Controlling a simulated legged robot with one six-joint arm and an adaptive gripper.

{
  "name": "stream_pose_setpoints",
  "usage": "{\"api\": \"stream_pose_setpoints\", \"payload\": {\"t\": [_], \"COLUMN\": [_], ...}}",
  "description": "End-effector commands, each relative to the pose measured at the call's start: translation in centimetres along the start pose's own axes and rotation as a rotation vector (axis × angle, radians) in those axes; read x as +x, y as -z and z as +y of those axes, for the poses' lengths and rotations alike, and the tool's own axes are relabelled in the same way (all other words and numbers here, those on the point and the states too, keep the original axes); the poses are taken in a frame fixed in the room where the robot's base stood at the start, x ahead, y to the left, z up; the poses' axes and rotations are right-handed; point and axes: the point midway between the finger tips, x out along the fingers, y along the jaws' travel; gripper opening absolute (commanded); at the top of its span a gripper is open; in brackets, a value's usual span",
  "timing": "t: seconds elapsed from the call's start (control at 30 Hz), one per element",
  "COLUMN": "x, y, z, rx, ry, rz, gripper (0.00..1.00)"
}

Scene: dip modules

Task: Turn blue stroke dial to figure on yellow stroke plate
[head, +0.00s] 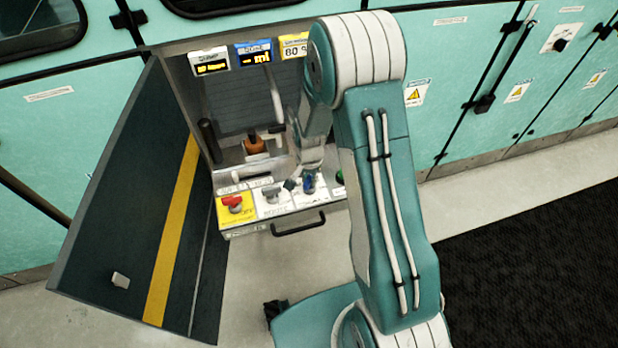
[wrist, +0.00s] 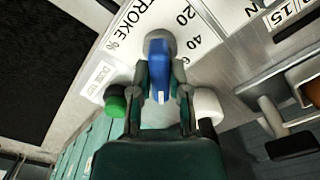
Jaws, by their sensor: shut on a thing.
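The blue stroke dial (wrist: 158,62) stands on a white panel with "STROKE %" and the figures 20, 40 and part of a 6 beside it. My gripper (wrist: 160,82) is shut on it, one finger on each side. The dial's handle runs nearly up and down in the wrist view, with a pale mark at its lower end; the figure it points to is unclear. In the head view the dial (head: 309,184) shows small beneath my gripper (head: 303,178). The yellow stroke plate (head: 294,47) at the top reads "80" and is partly hidden by my arm.
A green button (wrist: 115,101) and a white knob (wrist: 207,104) flank my fingers. An open cabinet door (head: 135,210) stands at left; a drawer handle (head: 299,227) is below.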

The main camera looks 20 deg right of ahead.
Motion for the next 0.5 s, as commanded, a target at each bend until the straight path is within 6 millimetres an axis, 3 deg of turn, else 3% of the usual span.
{"api": "stream_pose_setpoints", "payload": {"t": [0.03,0.07,0.13,0.5], "x": [0.08,0.08,0.07,-0.1], "y": [0.01,0.01,0.01,0.0], "z": [0.0,0.0,0.0,0.01], "rx": [-0.001,-0.001,-0.001,-0.001], "ry": [0.0,0.0,0.0,0.001], "rz": [0.0,0.0,0.0,0.001], "gripper": [0.0,0.27,0.57,0.57]}}
